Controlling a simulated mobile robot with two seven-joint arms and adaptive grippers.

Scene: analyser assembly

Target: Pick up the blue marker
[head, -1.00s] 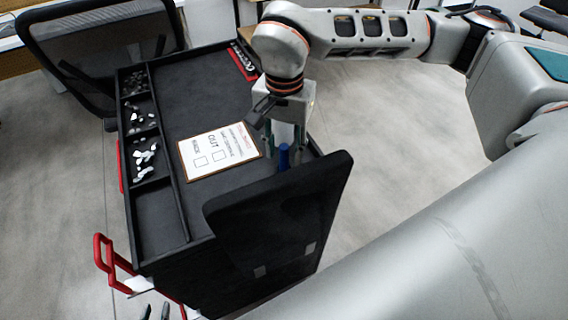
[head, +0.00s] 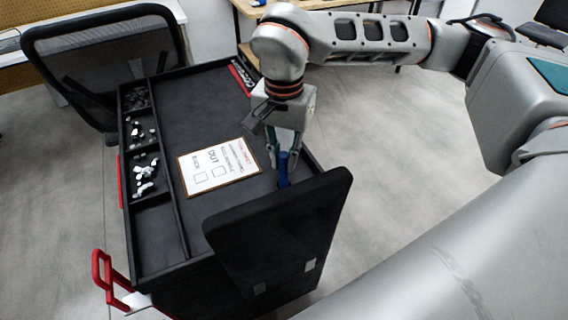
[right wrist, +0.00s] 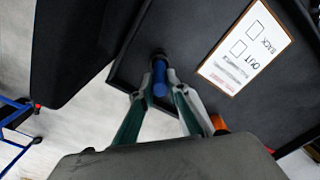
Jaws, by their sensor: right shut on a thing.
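The blue marker (head: 283,170) stands roughly upright at the right side of the black cart top, to the right of the white sign. My right gripper (head: 284,160) reaches down from above and is shut on the marker. In the right wrist view the marker (right wrist: 159,80) sits between the two fingertips (right wrist: 160,91). Its dark end points away from the gripper. I cannot tell whether its lower end touches the cart surface. My left gripper is not in view.
The white sign (head: 218,166) lies on the black cart (head: 190,105). Side compartments (head: 140,130) hold small parts. A dark upright panel (head: 275,225) stands close in front of the marker. A small orange thing (right wrist: 218,123) shows beside a finger. A mesh chair (head: 105,60) stands behind.

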